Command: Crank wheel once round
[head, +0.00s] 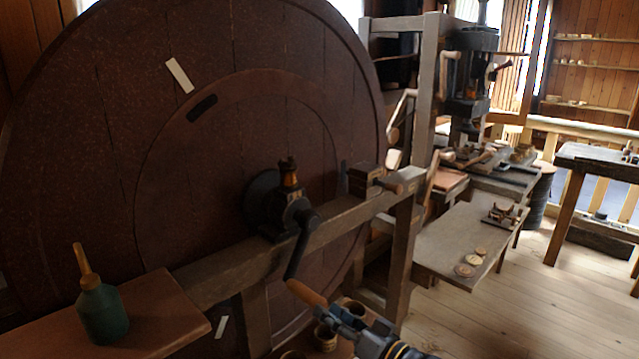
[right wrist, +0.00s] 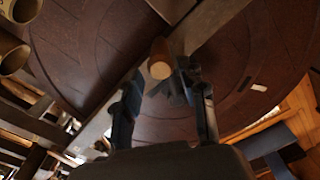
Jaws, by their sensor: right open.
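The large dark-red wooden wheel (head: 110,150) fills the left of the head view. It carries a white mark (head: 179,75) near its top. The dark metal crank arm (head: 298,252) hangs downward from the hub, and its wooden handle (head: 306,293) sits at the lower end. My right gripper (head: 350,318) is just below and right of the handle, open. In the right wrist view, the handle's round end (right wrist: 160,66) shows between the spread fingertips of this gripper (right wrist: 162,82); I cannot tell whether they touch it. My left gripper is out of view.
A wooden beam (head: 225,279) crosses in front of the wheel, with a post (head: 398,270) at right. A green bottle (head: 101,312) stands on a ledge (head: 165,318) at lower left. A bench (head: 440,245) with wooden discs is at right. Several cups stand below the crank.

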